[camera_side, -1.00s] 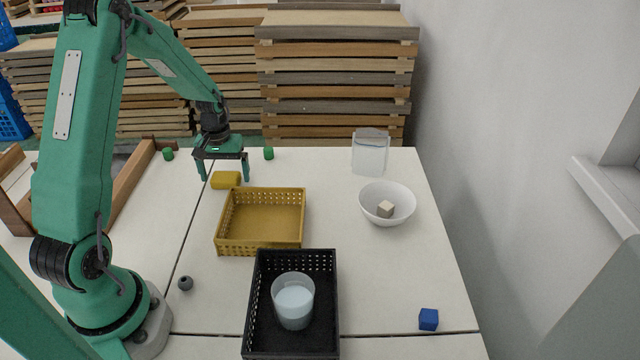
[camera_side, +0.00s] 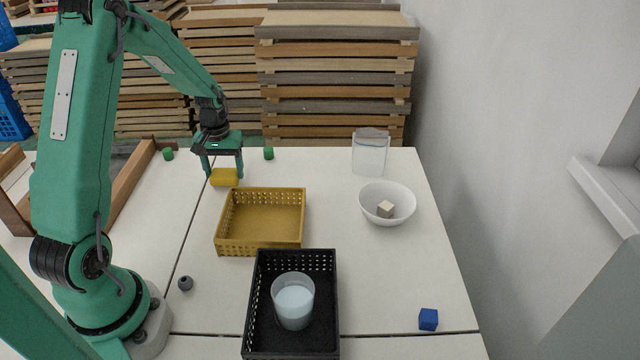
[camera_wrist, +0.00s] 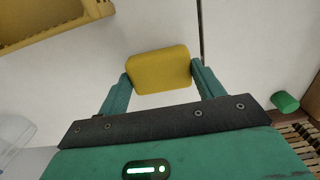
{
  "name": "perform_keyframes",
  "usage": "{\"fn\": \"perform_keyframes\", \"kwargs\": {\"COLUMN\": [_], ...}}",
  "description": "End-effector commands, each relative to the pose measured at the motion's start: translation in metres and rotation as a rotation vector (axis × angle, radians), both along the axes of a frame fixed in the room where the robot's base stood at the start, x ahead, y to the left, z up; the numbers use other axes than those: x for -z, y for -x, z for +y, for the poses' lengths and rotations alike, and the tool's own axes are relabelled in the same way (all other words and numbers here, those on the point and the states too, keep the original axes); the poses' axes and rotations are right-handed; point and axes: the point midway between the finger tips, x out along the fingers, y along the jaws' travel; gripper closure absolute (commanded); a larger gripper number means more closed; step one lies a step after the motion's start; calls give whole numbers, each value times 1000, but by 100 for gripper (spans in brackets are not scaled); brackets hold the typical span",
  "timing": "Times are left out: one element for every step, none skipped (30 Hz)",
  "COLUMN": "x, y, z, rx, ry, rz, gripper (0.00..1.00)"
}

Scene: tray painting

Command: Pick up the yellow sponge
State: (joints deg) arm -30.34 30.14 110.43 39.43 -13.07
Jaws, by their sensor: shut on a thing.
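The yellow sponge (camera_side: 224,177) is a small block on the white table, behind the yellow basket in the side view. It also shows in the wrist view (camera_wrist: 158,70), between my two green fingers. My gripper (camera_side: 224,172) points down with its fingers on both sides of the sponge, shut on it. In the wrist view my gripper (camera_wrist: 160,80) has its fingertips at the sponge's left and right ends. I cannot tell whether the sponge is clear of the table.
A yellow basket (camera_side: 261,248) stands just in front of the sponge, with a black basket (camera_side: 328,340) holding a cup (camera_side: 293,303) nearer. Green pieces (camera_side: 268,153) (camera_side: 168,154) lie behind. A white bowl (camera_side: 370,208) with a beige cube (camera_side: 385,209) and a clear container (camera_side: 370,155) stand right.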

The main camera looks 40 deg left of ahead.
Motion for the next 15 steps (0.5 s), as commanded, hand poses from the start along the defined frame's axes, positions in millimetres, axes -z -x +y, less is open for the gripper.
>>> {"fn": "perform_keyframes", "kwargs": {"x": [-6,-9,-14,-18,-23,-29,-34,-36,-39,-43,-46,-50,-53,-56,-61], "y": [-1,-1,-1,-1,-1,-1,-1,-1,0,0,0,-1,0,0,0], "z": [0,0,0,1,0,0,-2,-8,-16,-21,-26,-33,-39,-45,-52], "rx": [0,0,0,0,0,0,1,4,5,5,5,6,5,6,5], "ry": [-1,-1,-2,-3,-3,-3,-2,-1,-1,-1,-1,-1,-1,-1,-1], "rz": [-3,-3,-4,-4,-4,-4,-4,-3,-1,-3,-3,-3,-3,-2,-3], "gripper": [54,54,54,54,54,54,54,54,54,54,54,54,54,54,54]}}
